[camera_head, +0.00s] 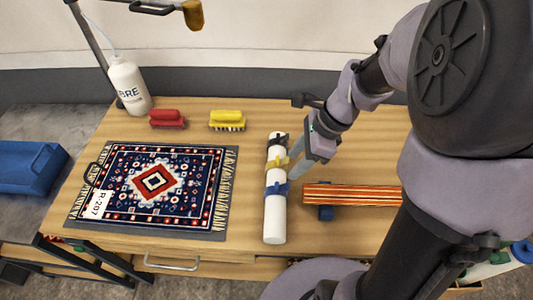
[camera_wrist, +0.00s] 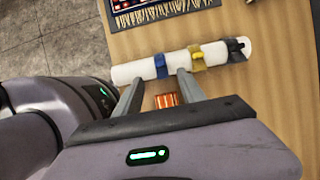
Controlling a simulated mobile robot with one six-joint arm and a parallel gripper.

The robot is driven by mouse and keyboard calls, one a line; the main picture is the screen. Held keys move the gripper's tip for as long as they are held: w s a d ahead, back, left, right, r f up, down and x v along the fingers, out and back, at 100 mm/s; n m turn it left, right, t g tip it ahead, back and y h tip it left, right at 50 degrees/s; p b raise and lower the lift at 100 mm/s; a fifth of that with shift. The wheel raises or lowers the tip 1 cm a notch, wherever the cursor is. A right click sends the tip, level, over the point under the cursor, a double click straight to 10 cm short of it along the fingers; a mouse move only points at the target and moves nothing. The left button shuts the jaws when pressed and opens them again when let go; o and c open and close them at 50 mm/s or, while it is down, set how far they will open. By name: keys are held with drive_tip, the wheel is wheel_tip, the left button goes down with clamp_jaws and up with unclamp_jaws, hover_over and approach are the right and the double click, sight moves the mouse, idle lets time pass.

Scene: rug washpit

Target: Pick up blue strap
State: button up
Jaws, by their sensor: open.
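The blue strap (camera_head: 277,189) is wrapped around a white tube (camera_head: 275,222) lying on the wooden table, the nearest of its straps in the head view. In the wrist view the blue strap (camera_wrist: 161,66) is left of the yellow strap (camera_wrist: 196,56) and a dark strap (camera_wrist: 235,48). My gripper (camera_wrist: 160,77) is open and empty. In the wrist view its fingertips lie on either side of the blue strap, close to the tube; contact cannot be told. In the head view my gripper (camera_head: 298,168) is just right of the tube.
A patterned rug (camera_head: 153,182) lies left of the tube. A striped rolled piece (camera_head: 350,196) on a blue support is to the right. Red brush (camera_head: 167,119), yellow brush (camera_head: 227,120) and white bottle (camera_head: 128,86) stand at the back. A blue bin (camera_head: 30,168) is far left.

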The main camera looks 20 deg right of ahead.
drive_tip(key=b, duration=0.2)
hover_over(277, 184)
drive_tip(key=d, duration=0.2)
drive_tip(key=f, duration=0.5)
drive_tip(key=shift+s+d+f, duration=0.1)
drive_tip(key=shift+s+f, duration=0.05)
drive_tip(key=shift+s, duration=0.15)
drive_tip(key=b+x, duration=0.2)
drive_tip(key=x, duration=0.1)
drive_tip(key=b+x, duration=0.1)
drive_tip(key=x, duration=0.1)
drive_tip(key=shift+s+d+f, duration=0.15)
drive_tip(key=shift+s+f, duration=0.05)
drive_tip(key=shift+s, duration=0.05)
drive_tip(key=shift+w+f, duration=0.1)
drive_tip(key=shift+c, duration=0.7)
drive_tip(key=shift+r, duration=0.2)
clamp_jaws()
